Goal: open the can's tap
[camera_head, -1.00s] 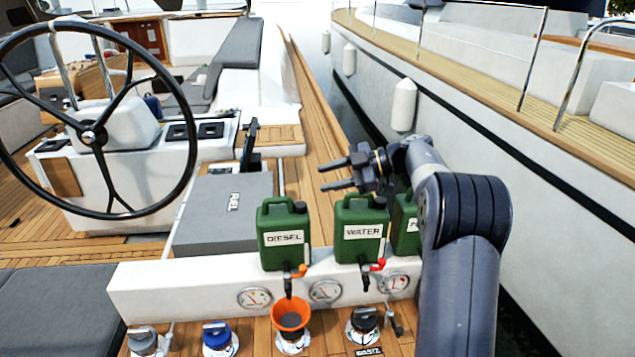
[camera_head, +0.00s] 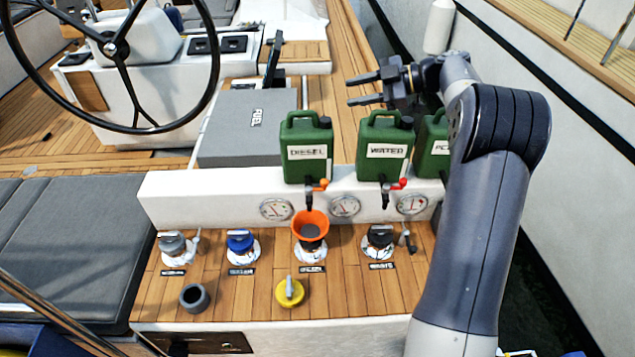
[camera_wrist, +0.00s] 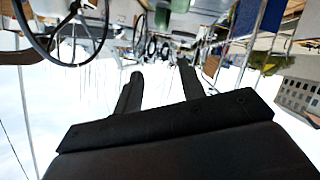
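A green can labelled DIESEL (camera_head: 306,148) stands on the white ledge, with an orange-handled tap (camera_head: 316,185) at its lower front. The tap's spout is above an orange funnel (camera_head: 310,225). A green can labelled WATER (camera_head: 385,146) stands to its right, with a red-handled tap (camera_head: 394,185). A third green can (camera_head: 432,145) is partly hidden behind my arm. My gripper (camera_head: 364,89) is open and empty, pointing left above and behind the WATER can. In the wrist view the two fingers (camera_wrist: 158,88) are apart with nothing between them.
Several round gauges (camera_head: 344,206) line the ledge's front. Deck caps sit below, including a blue one (camera_head: 240,241) and a black one (camera_head: 380,238). A yellow cap (camera_head: 289,291) and a grey cup (camera_head: 194,297) lie in front. A steering wheel (camera_head: 118,50) is at left.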

